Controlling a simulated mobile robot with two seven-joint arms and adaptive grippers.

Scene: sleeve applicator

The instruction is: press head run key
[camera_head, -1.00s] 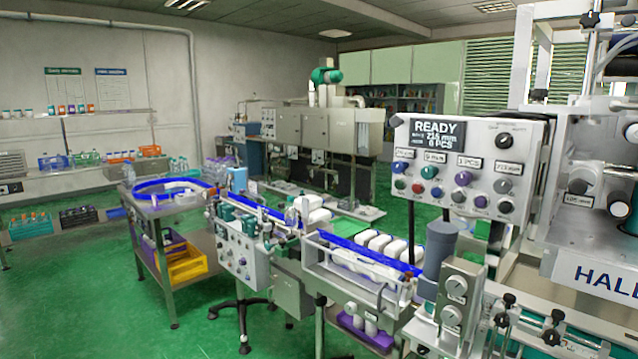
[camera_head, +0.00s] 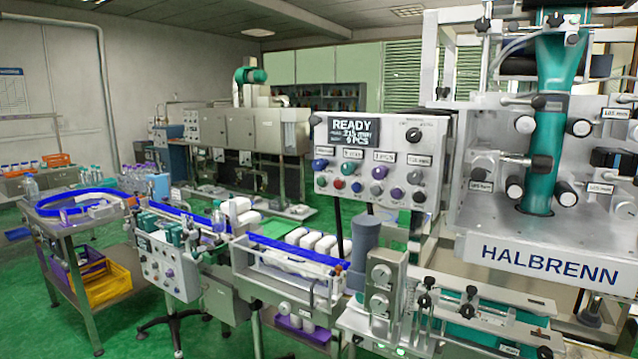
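A grey control panel (camera_head: 444,165) stands right of centre in the head view, left of the HALBRENN machine head (camera_head: 548,264). Its dark display (camera_head: 346,131) reads READY, a length in mm and a PCS count. Below the display are rows of coloured keys and knobs, among them a blue one (camera_head: 320,165), a red one (camera_head: 339,184), a green one (camera_head: 345,166) and purple ones. The labels beside them are too small to read surely, so I cannot tell which is the run key. Neither of my grippers is in view.
A conveyor with white bottles (camera_head: 312,241) runs in front of the panel. A grey cylinder (camera_head: 365,239) stands below the panel. A round feed table with a blue rim (camera_head: 80,202) is at left. Green floor (camera_head: 30,290) is open at lower left.

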